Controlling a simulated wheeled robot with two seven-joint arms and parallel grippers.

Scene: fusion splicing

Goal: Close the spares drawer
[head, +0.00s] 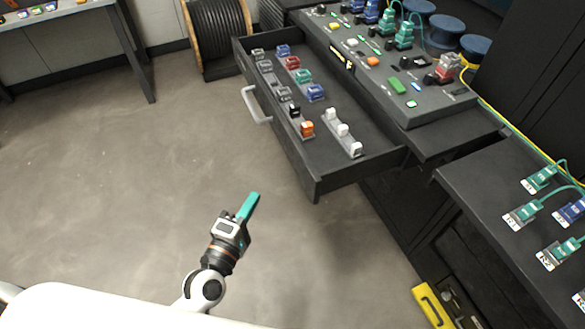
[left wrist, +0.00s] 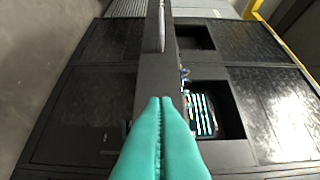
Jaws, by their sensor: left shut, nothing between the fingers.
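The spares drawer (head: 312,178) is pulled out from under the dark bench in the head view. It holds several small coloured parts in rows, and a pale handle (head: 256,105) is on its front. My left gripper (head: 250,206), with teal fingers, is below and to the left of the drawer's near corner, apart from the handle. Its fingers are shut together and empty. In the left wrist view the shut fingers (left wrist: 160,140) point toward a dark panel with a pale bar (left wrist: 161,25) beyond them. My right gripper is not in view.
A console (head: 385,75) with small coloured connectors stands above the drawer. A lower bench (head: 480,190) with teal and blue plugs is at the right. A yellow case (head: 432,305) lies at the bottom right. A cable reel (head: 218,35) stands behind. The floor left of the drawer is clear.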

